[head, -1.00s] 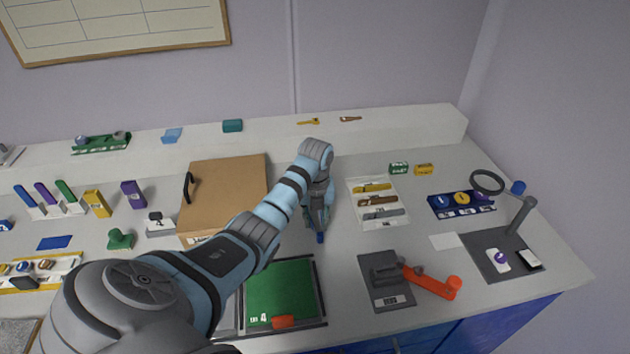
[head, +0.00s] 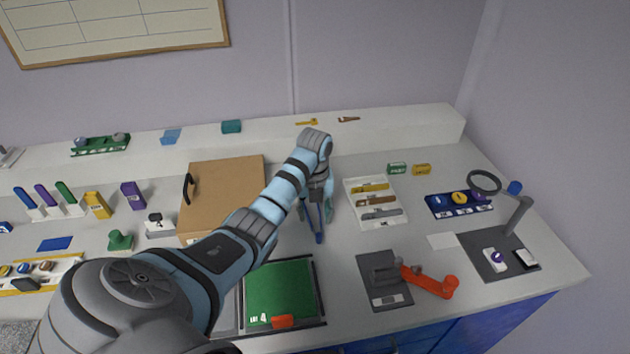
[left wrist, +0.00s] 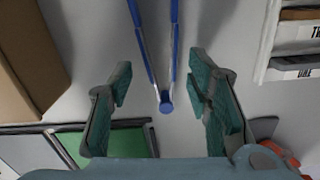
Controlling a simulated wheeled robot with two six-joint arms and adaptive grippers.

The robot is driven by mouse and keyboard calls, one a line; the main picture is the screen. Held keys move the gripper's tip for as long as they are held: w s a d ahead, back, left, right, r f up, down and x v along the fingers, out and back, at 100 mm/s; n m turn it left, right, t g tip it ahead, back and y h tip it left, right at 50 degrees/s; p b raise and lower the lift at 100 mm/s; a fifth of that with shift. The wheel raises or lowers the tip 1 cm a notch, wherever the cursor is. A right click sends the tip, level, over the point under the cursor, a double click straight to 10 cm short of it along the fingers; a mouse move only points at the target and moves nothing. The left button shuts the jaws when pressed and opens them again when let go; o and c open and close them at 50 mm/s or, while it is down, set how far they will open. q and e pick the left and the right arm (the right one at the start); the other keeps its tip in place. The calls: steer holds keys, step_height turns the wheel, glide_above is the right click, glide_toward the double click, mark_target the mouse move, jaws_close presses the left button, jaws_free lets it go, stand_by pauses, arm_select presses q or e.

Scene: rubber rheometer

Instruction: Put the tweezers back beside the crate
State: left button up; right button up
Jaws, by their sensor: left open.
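The blue tweezers (left wrist: 165,100) show between the fingers of my left gripper (left wrist: 160,85) in the left wrist view, their two legs running up to the top edge. There is a gap to the fingers on both sides. In the head view the tweezers (head: 319,236) are on the pale bench, partly hidden by my left gripper (head: 317,208), which is open and points down over them. The brown box (head: 228,185), possibly the crate, stands to their left, with clear bench between. My right gripper is not in view.
A white tray (head: 358,216) with several tools lies close on the right. A green board (head: 280,290) lies in front, a grey device with an orange handle (head: 436,285) front right. A magnifier lamp (head: 484,182) stands far right.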

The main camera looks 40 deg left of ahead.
arm_select(q)
step_height(320, 180, up, 10)
steer(key=p, duration=0.3)
steer(key=shift+s+d+f, duration=0.15)
